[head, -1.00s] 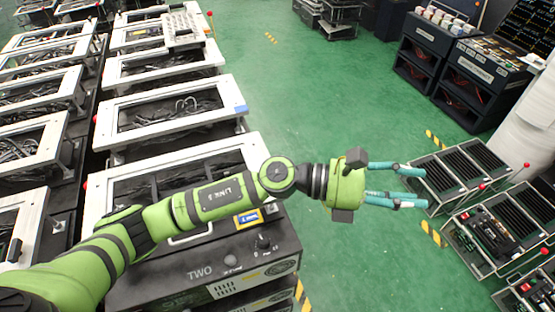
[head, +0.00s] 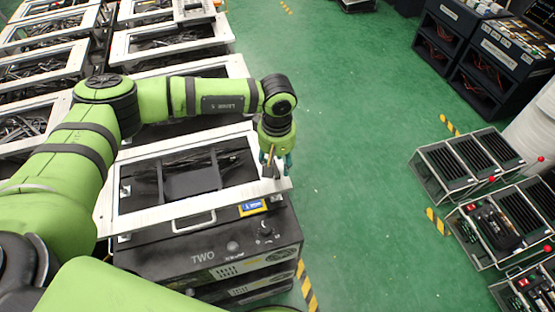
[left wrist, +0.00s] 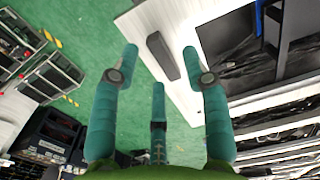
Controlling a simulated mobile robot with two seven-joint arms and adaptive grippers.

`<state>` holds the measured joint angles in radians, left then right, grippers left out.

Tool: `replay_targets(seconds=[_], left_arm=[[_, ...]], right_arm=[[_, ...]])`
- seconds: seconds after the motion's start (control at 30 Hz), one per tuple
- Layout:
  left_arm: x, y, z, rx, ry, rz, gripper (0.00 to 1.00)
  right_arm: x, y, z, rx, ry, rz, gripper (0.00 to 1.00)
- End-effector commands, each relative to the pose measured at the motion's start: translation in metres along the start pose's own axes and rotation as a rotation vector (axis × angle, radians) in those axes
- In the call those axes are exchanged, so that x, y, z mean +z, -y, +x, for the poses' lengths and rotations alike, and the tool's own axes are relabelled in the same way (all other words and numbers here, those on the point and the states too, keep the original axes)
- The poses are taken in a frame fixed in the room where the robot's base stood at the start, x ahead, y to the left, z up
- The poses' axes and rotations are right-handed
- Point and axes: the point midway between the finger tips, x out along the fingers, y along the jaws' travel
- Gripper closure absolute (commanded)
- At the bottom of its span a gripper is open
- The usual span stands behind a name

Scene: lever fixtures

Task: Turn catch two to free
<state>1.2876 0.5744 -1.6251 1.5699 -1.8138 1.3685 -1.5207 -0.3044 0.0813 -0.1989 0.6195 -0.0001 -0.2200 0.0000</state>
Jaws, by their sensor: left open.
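The black unit marked TWO (head: 203,257) stands at lower centre in the head view, with a white-framed open top (head: 160,213). A small black knob (head: 265,231) is on its top panel, by a blue and yellow label (head: 252,206). My left gripper (head: 274,170) points down over the frame's right end, open, with teal fingers. In the left wrist view, a dark elongated block (left wrist: 162,56) lies on the white frame (left wrist: 140,30) between the spread fingers (left wrist: 160,75), apparently not gripped. I cannot tell whether it is the catch. My right gripper is not in view.
More white-framed units (head: 45,62) fill the left side. Green floor (head: 340,130) is clear to the right of unit TWO. Black racks (head: 460,175) with red-knobbed posts stand at the right, and dark shelves (head: 470,45) stand behind them.

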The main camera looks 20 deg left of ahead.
Motion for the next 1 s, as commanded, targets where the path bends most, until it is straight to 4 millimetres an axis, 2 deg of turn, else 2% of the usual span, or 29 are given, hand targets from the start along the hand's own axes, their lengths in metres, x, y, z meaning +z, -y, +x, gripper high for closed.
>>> replay_targets(seconds=[0.03,0.2,0.47,0.5,0.57,0.6,1.0], left_arm=[[0.001,0.000,0.004,-0.002,0.002,-0.002,0.54],[0.001,-0.001,0.017,0.001,0.002,-0.001,0.54],[0.000,-0.001,0.019,0.002,0.001,-0.001,0.54],[0.000,-0.001,0.019,0.002,0.001,-0.001,0.70],[0.000,-0.001,0.019,0.002,0.001,-0.001,0.94],[0.000,-0.001,0.019,0.002,0.001,-0.001,1.00],[0.000,-0.001,0.021,0.003,0.002,-0.033,1.00]], right_arm=[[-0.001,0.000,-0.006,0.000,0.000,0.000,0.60],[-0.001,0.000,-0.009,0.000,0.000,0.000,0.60],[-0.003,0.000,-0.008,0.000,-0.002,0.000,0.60],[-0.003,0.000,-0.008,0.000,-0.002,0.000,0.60],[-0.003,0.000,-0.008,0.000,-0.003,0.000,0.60],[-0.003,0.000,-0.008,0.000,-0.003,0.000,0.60],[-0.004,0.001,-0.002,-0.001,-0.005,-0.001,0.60]])
